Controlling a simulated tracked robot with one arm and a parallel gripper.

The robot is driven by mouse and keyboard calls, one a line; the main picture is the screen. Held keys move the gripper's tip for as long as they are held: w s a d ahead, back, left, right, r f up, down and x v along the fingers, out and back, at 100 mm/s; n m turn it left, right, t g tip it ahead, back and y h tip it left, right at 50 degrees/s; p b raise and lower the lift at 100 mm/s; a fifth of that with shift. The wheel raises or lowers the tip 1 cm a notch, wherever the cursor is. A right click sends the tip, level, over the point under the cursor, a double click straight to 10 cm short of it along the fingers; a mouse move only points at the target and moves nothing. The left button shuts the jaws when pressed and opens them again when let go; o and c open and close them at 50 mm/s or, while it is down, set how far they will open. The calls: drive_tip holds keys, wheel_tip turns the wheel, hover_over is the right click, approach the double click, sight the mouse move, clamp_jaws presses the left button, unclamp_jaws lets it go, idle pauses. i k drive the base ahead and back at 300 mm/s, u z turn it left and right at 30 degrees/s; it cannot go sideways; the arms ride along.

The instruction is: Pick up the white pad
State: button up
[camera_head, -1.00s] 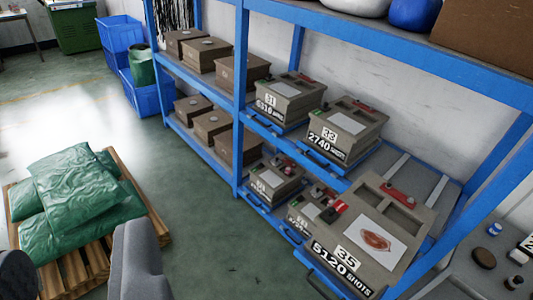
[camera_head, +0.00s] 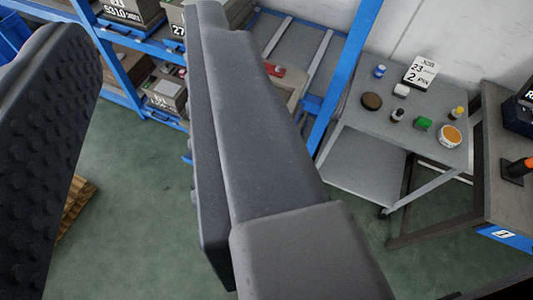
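A small white block (camera_head: 401,90), which looks like the white pad, lies on the grey side table (camera_head: 350,145) at the right. It sits just in front of an upright white number card (camera_head: 420,73). My gripper (camera_head: 145,45) fills the left and middle of the view. Its two dark fingers are wide apart, with only floor and shelving showing between them. The gripper is left of the table and apart from the pad. Nothing hides the pad.
Around the pad stand a blue-capped bottle (camera_head: 379,71), a brown disc (camera_head: 371,101), a small dark-capped bottle (camera_head: 397,115), a green block (camera_head: 423,124), a yellow-capped bottle (camera_head: 457,113) and an orange tin (camera_head: 450,136). A blue rack post (camera_head: 345,75) rises left of the table.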

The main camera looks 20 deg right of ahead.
sight(401, 91)
drive_tip(key=z, duration=0.8)
drive_tip(key=k, duration=0.65)
drive_tip(key=z, duration=0.4)
drive_tip(key=i, duration=0.5)
drive_tip(key=z, duration=0.05)
